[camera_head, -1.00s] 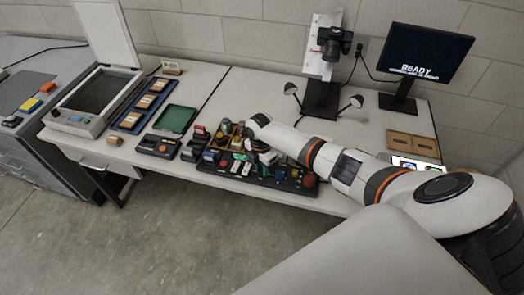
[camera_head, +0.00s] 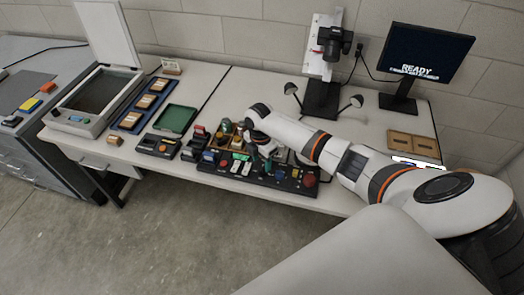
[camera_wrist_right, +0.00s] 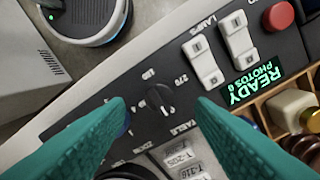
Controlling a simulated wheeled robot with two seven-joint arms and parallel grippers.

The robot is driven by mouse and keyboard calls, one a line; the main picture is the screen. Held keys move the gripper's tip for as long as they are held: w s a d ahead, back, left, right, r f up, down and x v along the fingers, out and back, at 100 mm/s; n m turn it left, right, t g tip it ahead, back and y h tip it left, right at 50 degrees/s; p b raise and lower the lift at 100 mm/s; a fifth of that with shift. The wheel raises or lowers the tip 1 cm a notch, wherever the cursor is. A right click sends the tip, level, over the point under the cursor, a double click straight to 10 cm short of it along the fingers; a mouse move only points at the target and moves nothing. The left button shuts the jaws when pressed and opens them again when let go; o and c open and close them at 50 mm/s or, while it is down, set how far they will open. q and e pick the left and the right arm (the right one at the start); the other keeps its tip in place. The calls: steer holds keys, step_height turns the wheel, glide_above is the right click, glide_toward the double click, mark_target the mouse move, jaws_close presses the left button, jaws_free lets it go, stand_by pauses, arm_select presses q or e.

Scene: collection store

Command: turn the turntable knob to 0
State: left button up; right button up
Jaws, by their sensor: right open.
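The black turntable knob (camera_wrist_right: 160,99) sits on the dark control panel (camera_head: 232,178), near printed words and angle numbers such as 180 and 270. A small white mark shows on the knob's lower right side in the right wrist view; which number it points to I cannot tell for sure. My right gripper (camera_head: 265,158) is over the panel in the head view. In the right wrist view its two teal fingers (camera_wrist_right: 164,118) are open, one on each side of the knob, with visible gaps. The knob is hidden in the head view. My left gripper is out of view.
White lamp switches (camera_wrist_right: 203,62), a red button (camera_wrist_right: 279,15) and a green-lit display (camera_wrist_right: 258,86) sit near the knob. A copy stand (camera_head: 322,95) and a monitor (camera_head: 428,52) stand behind. A green tray (camera_head: 176,119) lies left. Small objects crowd behind the panel.

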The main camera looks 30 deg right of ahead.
mark_target(261, 168)
step_height(261, 168, up, 8)
steer(key=shift+w+r+b, duration=0.2)
steer(key=shift+w+b, duration=0.05)
steer(key=shift+b, duration=0.1)
steer(key=shift+a+f, duration=0.1)
